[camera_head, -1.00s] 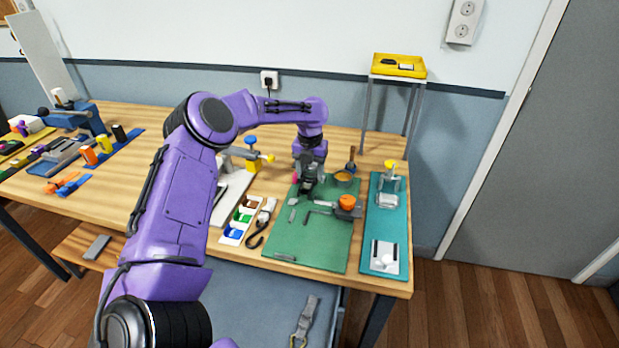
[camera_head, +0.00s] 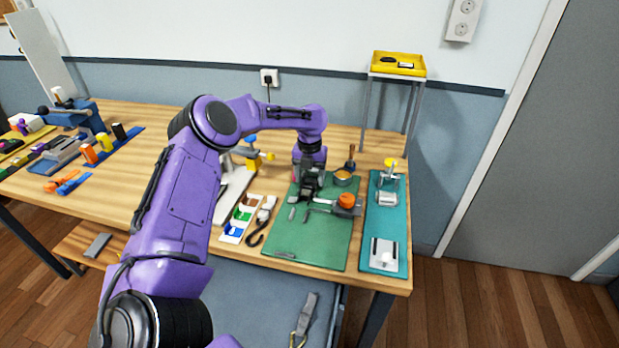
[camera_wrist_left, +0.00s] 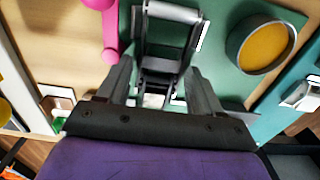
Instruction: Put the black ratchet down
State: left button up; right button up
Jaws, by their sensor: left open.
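The black ratchet (camera_wrist_left: 168,45) shows in the left wrist view as a dark frame with a grey crossbar, over the green mat (camera_wrist_left: 215,60). My left gripper (camera_wrist_left: 158,68) is open, with one finger on each side of the ratchet's near end. I cannot tell whether either finger touches it. In the head view my left gripper (camera_head: 308,190) is low over the upper left part of the green mat (camera_head: 315,250), and the hand largely hides the ratchet there. My right gripper is not in view.
A round cup with orange contents (camera_head: 343,177) and an orange-topped tool (camera_head: 346,201) are close on the right. A pink object (camera_wrist_left: 108,30) is close at left in the wrist view. A teal mat (camera_head: 386,222) lies further right. The green mat's front part is mostly clear.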

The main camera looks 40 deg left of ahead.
aim_at(310, 181)
pick_arm(q)
notch_tip(310, 181, up, 12)
jog(key=b, duration=0.1)
jog(key=shift+f, duration=0.2)
